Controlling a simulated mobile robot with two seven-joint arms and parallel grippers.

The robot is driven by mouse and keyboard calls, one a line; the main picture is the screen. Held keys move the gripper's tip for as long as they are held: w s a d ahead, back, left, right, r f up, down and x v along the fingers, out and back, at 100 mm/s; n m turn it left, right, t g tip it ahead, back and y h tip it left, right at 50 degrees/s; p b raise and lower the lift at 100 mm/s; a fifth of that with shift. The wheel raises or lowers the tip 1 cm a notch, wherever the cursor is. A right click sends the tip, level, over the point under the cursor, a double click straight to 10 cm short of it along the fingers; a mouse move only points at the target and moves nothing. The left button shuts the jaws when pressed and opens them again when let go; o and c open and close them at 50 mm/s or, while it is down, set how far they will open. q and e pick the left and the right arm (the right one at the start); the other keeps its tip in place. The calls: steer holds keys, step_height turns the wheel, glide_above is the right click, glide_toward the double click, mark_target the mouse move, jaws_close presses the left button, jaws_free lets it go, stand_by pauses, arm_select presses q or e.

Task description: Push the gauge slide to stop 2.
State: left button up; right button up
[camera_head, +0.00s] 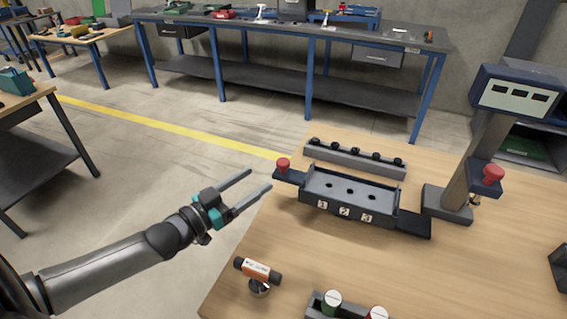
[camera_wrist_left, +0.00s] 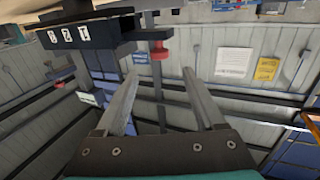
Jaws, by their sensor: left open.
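The gauge (camera_head: 384,211) is a dark trough with labels 1, 2 and 3 along its near side, standing near the table's left edge. A dark slide with a red knob (camera_head: 283,165) sticks out of its left end, with the knob left of label 1. A dark flat plate (camera_head: 413,222) extends from its right end. My left gripper (camera_head: 260,179) is open and empty, just left of the knob and apart from it. In the left wrist view, the labelled gauge (camera_wrist_left: 75,48) appears upside down at upper left, and the red knob (camera_wrist_left: 160,51) is beyond the open fingers. My right gripper is not in view.
A rail with several dark knobs (camera_head: 355,160) lies behind the gauge. A post with a display box (camera_head: 518,92) stands to its right. An orange-labelled cylinder (camera_head: 257,271) on a stand and a holder with round-topped pieces (camera_head: 332,301) are in front.

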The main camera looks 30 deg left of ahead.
mark_target(278, 165)
arm_select(q)
steer(key=b+x, duration=0.1)
steer(key=x, duration=0.6)
steer(key=shift+w+d, duration=0.1)
steer(key=shift+w, duration=0.2)
steer(key=shift+b+x, duration=0.35)
steer(key=shift+x, duration=0.8)
steer(key=shift+c, duration=0.2)
steer(key=c, duration=1.1)
